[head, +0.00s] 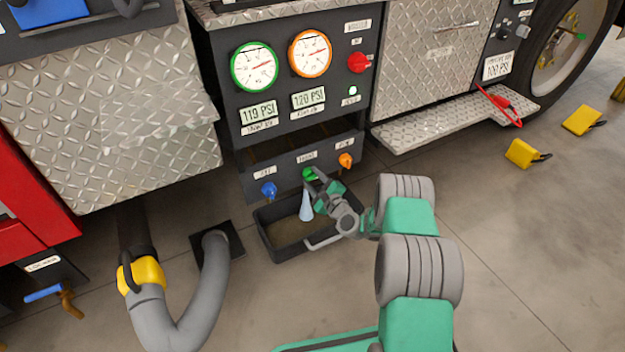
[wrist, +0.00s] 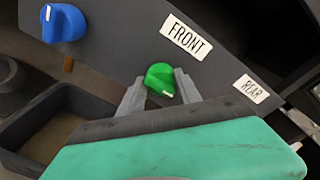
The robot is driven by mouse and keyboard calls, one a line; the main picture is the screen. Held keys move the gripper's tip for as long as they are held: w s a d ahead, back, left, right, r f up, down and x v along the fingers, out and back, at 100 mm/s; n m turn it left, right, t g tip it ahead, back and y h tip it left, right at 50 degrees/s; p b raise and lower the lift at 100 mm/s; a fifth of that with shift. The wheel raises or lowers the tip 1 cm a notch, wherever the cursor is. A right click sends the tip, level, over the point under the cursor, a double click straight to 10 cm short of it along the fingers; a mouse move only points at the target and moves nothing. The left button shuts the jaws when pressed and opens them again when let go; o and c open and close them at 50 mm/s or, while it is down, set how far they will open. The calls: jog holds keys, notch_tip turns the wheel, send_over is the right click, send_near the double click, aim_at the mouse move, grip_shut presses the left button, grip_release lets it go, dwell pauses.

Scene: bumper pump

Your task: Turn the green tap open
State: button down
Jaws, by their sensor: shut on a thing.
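The green tap (head: 309,174) is on the lower dark panel, between a blue tap (head: 269,189) and an orange tap (head: 345,160). My gripper (head: 313,178) is at the green tap. In the wrist view the green tap (wrist: 160,78) sits between the two grey fingers of my gripper (wrist: 159,88), which are shut on it. Its white mark points to the lower right. The label above it reads FRONT. A pale stream (head: 306,206) that looks like water shows below the green tap.
A dark drip tray (head: 283,252) lies on the floor below the taps. A grey hose (head: 190,325) with a yellow collar (head: 141,274) curves at the left. A diamond-plate step (head: 440,125) juts out at the right. The floor at the right is mostly clear, with yellow chocks (head: 522,153) farther off.

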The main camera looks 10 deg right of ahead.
jog(key=shift+w+r, duration=0.1)
jog(key=shift+r, duration=0.05)
dwell(0.3)
jog(key=c, duration=0.9)
grip_release()
jog(key=shift+o, duration=0.2)
jog(key=p+v, duration=0.2)
jog(key=v, duration=0.5)
jog(key=shift+s+d+p, duration=0.2)
jog(key=shift+s+p, duration=0.15)
jog(key=shift+s, duration=0.05)
